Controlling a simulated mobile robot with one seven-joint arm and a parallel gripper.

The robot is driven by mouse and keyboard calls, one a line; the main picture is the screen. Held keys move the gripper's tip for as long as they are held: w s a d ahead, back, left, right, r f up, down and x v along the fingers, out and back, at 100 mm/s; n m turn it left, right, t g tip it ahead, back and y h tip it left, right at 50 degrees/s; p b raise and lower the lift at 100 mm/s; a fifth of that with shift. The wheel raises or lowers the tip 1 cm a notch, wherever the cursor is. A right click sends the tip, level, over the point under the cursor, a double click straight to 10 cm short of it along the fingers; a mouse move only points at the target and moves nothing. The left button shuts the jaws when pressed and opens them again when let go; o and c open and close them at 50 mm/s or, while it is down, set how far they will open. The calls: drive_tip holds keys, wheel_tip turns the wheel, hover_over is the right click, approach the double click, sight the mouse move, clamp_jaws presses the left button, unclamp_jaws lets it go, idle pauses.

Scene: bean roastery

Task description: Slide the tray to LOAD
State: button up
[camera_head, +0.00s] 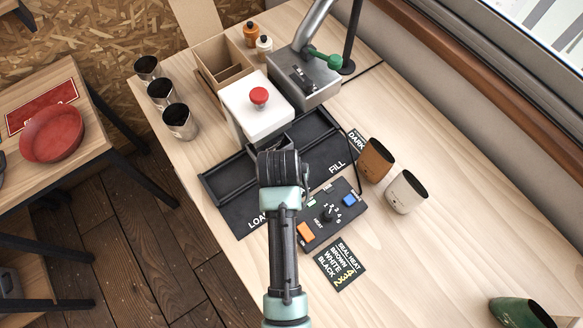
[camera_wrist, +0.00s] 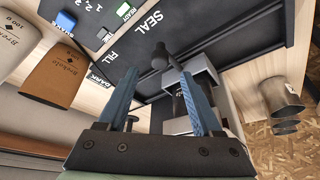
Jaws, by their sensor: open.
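A black sliding station (camera_head: 222,188) with raised rails lies across the bench. LOAD (camera_head: 257,219) is printed at its lower left and FILL (camera_head: 337,167) at its right. My gripper (camera_head: 279,168) hangs over the station and hides part of it, along with its own fingertips. In the wrist view my gripper (camera_wrist: 160,82) is open, with two blue fingers apart. A dark round knob (camera_wrist: 160,52) shows between and beyond the fingertips; I cannot tell whether it touches them. SEAL and FILL show beside it. The tray itself is mostly hidden, so its exact position is unclear.
A white box with a red button (camera_head: 259,97) stands behind my gripper. A control panel (camera_head: 330,214) lies to the right. A brown bag (camera_head: 375,160) and a white bag (camera_head: 406,192) stand further right. Metal cups (camera_head: 180,121) line the left edge.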

drive_tip(key=shift+x, duration=3.15)
drive_tip(key=shift+w, duration=0.1)
clamp_jaws()
